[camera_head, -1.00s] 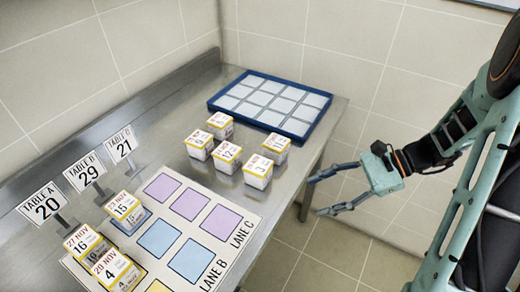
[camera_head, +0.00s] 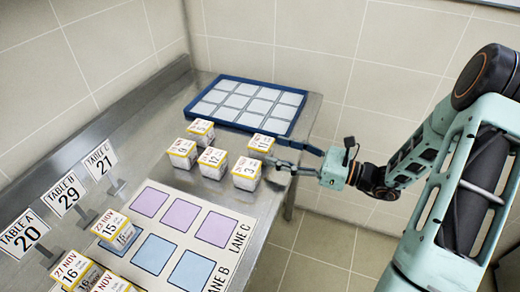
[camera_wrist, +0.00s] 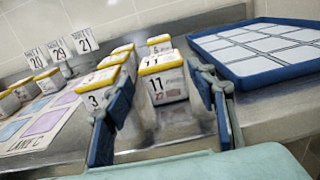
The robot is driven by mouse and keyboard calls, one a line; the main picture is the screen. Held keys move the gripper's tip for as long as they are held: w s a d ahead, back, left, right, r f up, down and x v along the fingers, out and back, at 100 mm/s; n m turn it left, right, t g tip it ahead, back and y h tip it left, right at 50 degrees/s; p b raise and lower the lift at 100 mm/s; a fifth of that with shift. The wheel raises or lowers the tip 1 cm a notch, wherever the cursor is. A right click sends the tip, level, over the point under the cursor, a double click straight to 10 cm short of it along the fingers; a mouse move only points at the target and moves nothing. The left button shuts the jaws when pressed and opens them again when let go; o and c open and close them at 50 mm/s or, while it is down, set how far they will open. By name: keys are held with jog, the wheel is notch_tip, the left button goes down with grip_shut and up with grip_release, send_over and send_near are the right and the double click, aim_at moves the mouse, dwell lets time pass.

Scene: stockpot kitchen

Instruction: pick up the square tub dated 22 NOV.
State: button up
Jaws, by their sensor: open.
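Several small white square tubs with yellow-edged lids stand in a group on the steel counter. One marked 11 (camera_head: 261,144) is at the group's right, behind the tub marked 3 (camera_head: 246,174). My gripper (camera_head: 273,151) is open and low at the group's right side, its fingers pointing left. In the wrist view, the 11 tub (camera_wrist: 163,84) appears between the two fingers (camera_wrist: 162,95), ahead of my palm. The 3 tub (camera_wrist: 98,88) is just left of the left finger. Contact cannot be told.
A blue tray (camera_head: 228,119) of pale squares lies behind the group. A mat (camera_head: 207,210) with coloured squares lies in front. The counter's right edge is under my gripper.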

aim_at(271, 149)
jog(key=shift+x, duration=3.1)
jog(key=shift+d+f, duration=0.1)
jog(key=shift+f, duration=0.05)
jog(key=c, duration=1)
jog(key=shift+w, duration=0.1)
